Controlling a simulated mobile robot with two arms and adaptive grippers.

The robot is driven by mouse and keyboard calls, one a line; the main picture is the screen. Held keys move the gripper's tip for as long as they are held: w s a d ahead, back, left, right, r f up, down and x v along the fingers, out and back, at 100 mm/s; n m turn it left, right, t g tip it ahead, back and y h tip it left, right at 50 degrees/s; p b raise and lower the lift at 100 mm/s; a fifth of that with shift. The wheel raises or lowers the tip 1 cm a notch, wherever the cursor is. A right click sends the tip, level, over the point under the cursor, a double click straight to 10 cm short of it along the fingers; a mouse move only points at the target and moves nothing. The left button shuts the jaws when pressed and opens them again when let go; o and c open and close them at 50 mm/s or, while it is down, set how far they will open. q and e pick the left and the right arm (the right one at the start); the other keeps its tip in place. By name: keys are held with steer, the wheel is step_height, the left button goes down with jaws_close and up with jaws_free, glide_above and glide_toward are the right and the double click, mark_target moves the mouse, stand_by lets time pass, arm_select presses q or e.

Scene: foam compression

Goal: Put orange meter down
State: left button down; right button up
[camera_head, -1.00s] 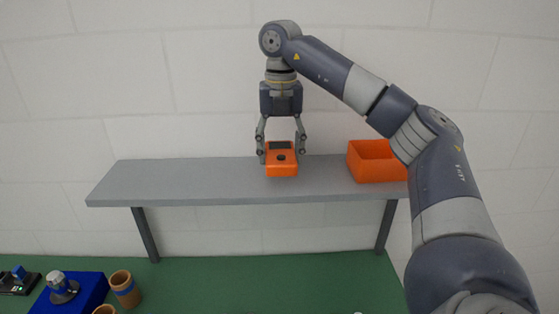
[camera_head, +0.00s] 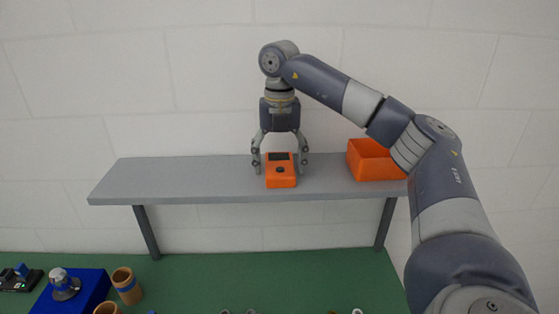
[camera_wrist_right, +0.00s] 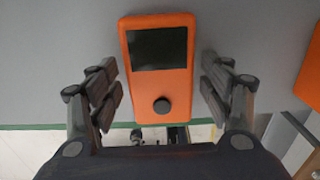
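The orange meter (camera_head: 281,170), with a dark screen and a black knob, rests on the grey shelf (camera_head: 180,180) right of its middle. In the right wrist view the meter (camera_wrist_right: 160,85) lies face up between the fingers. My right gripper (camera_head: 280,170) is around the meter from above. Its fingers stand apart from the meter, with a gap on each side in the wrist view (camera_wrist_right: 160,85), so it is open. My left gripper is not in view.
An orange open bin (camera_head: 372,160) stands on the shelf to the right of the meter. The left part of the shelf is clear. Below, a green surface (camera_head: 220,280) holds a blue block (camera_head: 85,292) and brown cups (camera_head: 127,286) at the left.

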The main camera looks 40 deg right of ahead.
mark_target(280, 164)
steer(key=shift+r, duration=0.1)
step_height(280, 164, up, 12)
stand_by(0.9)
stand_by(0.6)
